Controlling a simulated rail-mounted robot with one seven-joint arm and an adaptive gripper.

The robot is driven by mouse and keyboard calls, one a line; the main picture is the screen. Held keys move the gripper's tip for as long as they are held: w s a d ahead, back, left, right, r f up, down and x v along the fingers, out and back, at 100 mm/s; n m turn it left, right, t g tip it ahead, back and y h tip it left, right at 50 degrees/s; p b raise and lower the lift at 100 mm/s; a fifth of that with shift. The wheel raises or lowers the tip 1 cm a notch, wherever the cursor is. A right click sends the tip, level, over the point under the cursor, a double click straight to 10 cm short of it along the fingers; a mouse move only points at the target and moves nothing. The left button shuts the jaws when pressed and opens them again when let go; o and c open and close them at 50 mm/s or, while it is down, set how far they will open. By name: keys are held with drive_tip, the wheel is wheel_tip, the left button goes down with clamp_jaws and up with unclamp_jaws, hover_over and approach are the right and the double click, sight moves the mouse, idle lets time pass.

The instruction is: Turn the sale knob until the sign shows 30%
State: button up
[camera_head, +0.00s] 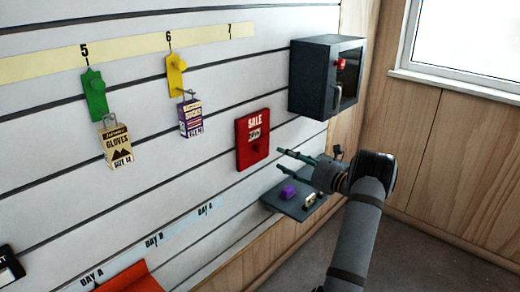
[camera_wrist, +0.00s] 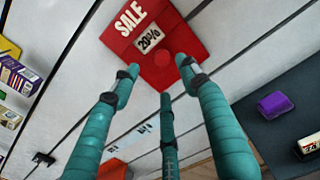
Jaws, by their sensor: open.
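The red sale sign (camera_head: 243,158) is mounted on the slatted wall in the head view, left of my gripper (camera_head: 296,157). It also fills the upper middle of the wrist view (camera_wrist: 110,38), where its white window (camera_wrist: 149,38) reads 20%. The round red knob (camera_wrist: 164,61) sits on the sign just below and right of the window. My gripper's teal fingers (camera_wrist: 158,78) are open and empty, spread below and around the knob in the wrist view. In the head view the fingers point at the sign, with a gap between. I see no contact with the knob.
A dark shelf (camera_head: 283,207) with a purple item (camera_head: 288,192) lies below my gripper. A dark box (camera_head: 312,78) with a red knob hangs above right. The space before the sign is clear.

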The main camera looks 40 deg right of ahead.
sight(263, 148)
drive_tip(key=w, duration=0.3)
drive_tip(key=w+a, duration=0.1)
drive_tip(key=w, duration=0.2)
drive_tip(key=w+p, duration=0.1)
drive_tip(key=w, duration=0.2)
drive_tip(key=shift+w+a+f, duration=0.2)
drive_tip(key=shift+w+a, duration=0.1)
drive_tip(key=shift+a, duration=0.05)
drive_tip(key=c, duration=0.4)
drive_tip(key=shift+r, duration=0.1)
drive_tip(key=c, duration=0.7)
drive_tip(key=shift+c, duration=0.2)
